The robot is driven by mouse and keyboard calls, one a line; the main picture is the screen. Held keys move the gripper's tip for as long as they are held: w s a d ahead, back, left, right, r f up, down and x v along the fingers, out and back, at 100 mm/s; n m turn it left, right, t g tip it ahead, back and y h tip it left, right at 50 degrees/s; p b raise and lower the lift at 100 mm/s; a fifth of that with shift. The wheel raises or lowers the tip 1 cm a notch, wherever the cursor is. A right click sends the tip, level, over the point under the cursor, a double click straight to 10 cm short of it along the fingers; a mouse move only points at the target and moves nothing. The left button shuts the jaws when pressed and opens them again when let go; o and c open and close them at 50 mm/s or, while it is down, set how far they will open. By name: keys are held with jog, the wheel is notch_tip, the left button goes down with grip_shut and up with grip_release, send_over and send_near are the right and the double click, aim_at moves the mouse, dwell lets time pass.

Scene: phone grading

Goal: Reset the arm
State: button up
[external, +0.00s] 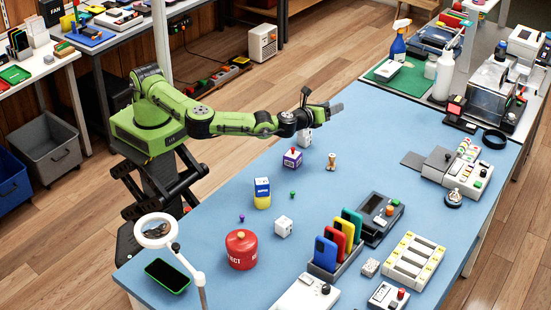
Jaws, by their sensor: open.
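My green arm reaches out to the right over the blue table (370,170) in the external view. My gripper (335,108) is at the end of the arm, above the far left part of the table, and looks empty. Its fingers are small and dark in this view. A white block-like item (304,138) stands on the table just below the gripper, partly hidden by the wrist.
A red round container (241,249) and a blue, white and yellow block (262,193) stand near the left edge. A rack of coloured phones (338,240) is at the near middle. Devices line the right side. The table's far middle is mostly clear.

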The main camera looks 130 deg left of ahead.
jog(key=s+r+n+g+h, duration=0.3)
jog(key=s+n+h, duration=0.5)
jog(key=s+n, duration=0.55)
jog(key=s+d+r+n+t+h, duration=0.1)
jog(key=s+d+r+h, duration=0.25)
jog(key=d, duration=0.35)
jog(key=s+d+r+n+t+h, duration=0.1)
jog(key=s+d+r+t+h, duration=0.1)
jog(key=s+d, duration=0.3)
jog(key=s+d+r+n+t+h, duration=0.1)
jog(key=s+d+r+h, duration=0.15)
jog(key=d, duration=0.55)
jog(key=s+d+r+t, duration=0.1)
jog(key=s+d+r, duration=0.1)
jog(key=s+d, duration=0.9)
jog(key=s, duration=0.3)
jog(key=shift+s+t, duration=0.2)
jog(key=shift+t, duration=0.2)
jog(key=shift+r, duration=0.1)
